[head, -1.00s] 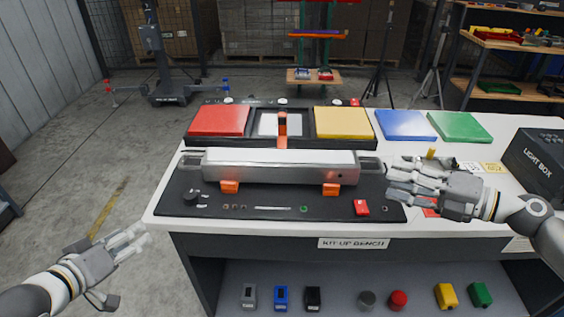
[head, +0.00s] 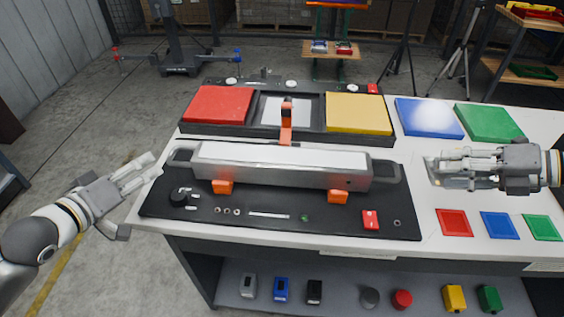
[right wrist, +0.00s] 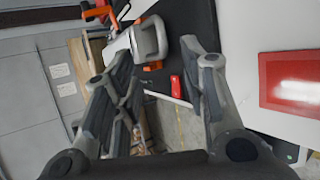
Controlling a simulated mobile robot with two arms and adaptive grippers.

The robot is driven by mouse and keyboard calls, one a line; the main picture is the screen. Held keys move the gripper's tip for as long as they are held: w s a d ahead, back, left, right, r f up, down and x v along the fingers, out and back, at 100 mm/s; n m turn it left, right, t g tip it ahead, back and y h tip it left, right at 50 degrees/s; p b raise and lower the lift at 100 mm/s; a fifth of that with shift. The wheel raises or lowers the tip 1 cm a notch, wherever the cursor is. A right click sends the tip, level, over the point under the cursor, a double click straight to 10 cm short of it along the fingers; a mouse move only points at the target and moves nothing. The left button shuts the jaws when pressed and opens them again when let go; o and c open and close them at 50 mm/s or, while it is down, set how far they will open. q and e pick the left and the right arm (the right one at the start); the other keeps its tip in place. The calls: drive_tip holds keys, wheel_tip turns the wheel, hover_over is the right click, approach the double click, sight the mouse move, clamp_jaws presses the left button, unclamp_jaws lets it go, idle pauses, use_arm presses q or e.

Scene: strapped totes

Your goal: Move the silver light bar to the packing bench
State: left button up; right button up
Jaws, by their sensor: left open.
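The silver light bar (head: 285,170) lies across the black board on the kit-up bench in the head view, with a grey loop handle at each end and orange clips along its front. My left gripper (head: 150,172) is open and empty, left of the bar's left handle, near the bench edge. My right gripper (head: 435,167) is right of the bar's right handle, apart from it. In the right wrist view, my right fingers (right wrist: 165,90) are spread with nothing between them, and the bar's handle (right wrist: 151,40) shows beyond them. I cannot identify a packing bench.
The white bench top (head: 420,210) holds red (head: 217,104), yellow (head: 357,112), blue (head: 429,117) and green (head: 489,123) panels. An orange upright clamp (head: 286,120) stands behind the bar. Several small items sit on the shelf below. Open floor lies left of the bench.

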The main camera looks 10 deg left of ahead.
sight(171, 153)
use_arm(q)
drive_tip(key=shift+w+f, duration=0.1)
drive_tip(key=shift+w, duration=0.3)
drive_tip(key=shift+x, duration=5.2)
use_arm(e)
drive_tip(key=shift+x, duration=5.55)
use_arm(q)
drive_tip(key=shift+d, duration=0.1)
use_arm(e)
drive_tip(key=shift+w+d, duration=0.1)
use_arm(q)
drive_tip(key=c, duration=0.8)
use_arm(e)
drive_tip(key=c, duration=0.8)
use_arm(q)
drive_tip(key=shift+s, duration=0.1)
clamp_jaws()
use_arm(e)
clamp_jaws()
use_arm(q)
drive_tip(key=shift+f, duration=0.1)
use_arm(e)
drive_tip(key=shift+r, duration=0.2)
